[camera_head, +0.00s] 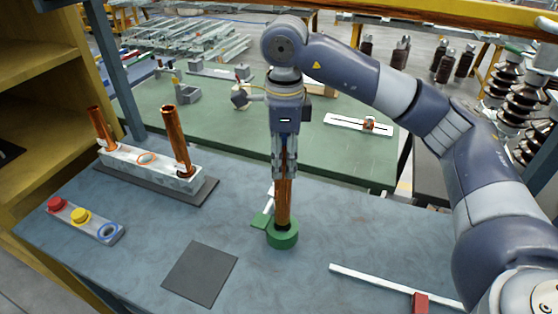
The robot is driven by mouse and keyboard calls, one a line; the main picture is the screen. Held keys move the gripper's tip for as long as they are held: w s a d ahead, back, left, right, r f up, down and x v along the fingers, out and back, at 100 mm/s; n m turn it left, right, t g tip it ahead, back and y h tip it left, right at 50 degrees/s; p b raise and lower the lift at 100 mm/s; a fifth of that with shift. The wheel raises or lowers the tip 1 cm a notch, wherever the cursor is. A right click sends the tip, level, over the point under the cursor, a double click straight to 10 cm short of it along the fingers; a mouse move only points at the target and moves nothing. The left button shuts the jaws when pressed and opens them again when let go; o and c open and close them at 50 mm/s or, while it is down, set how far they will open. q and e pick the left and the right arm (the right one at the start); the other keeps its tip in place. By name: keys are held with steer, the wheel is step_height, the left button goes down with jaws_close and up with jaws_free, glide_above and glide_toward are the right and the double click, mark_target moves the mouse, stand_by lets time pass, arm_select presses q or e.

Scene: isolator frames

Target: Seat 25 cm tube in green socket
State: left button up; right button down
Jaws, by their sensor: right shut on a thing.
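My right gripper (284,170) points down over the table and is shut on the upper part of a copper tube (283,205). The tube stands roughly upright, its lower end at the opening of the green socket (283,238). I cannot tell whether it is fully down in the socket. Two other copper tubes, a thinner one (101,128) and a thicker one (175,140), stand in a grey-white rack (130,160) at the left. My left gripper is not in view.
A button box (100,228) with red, yellow and blue parts lies at the left. A dark square plate (201,273) lies in front. A white ruler with a red slider (385,284) lies at the right front. A green table (330,150) stands behind.

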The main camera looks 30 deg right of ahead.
mark_target(283, 184)
steer(key=shift+s+a+f+p, duration=0.1)
steer(key=shift+f+p, duration=0.8)
steer(key=shift+f, duration=2.45)
steer(key=shift+f, duration=0.1)
steer(key=c, duration=1.2)
jaws_free()
steer(key=shift+f, duration=0.1)
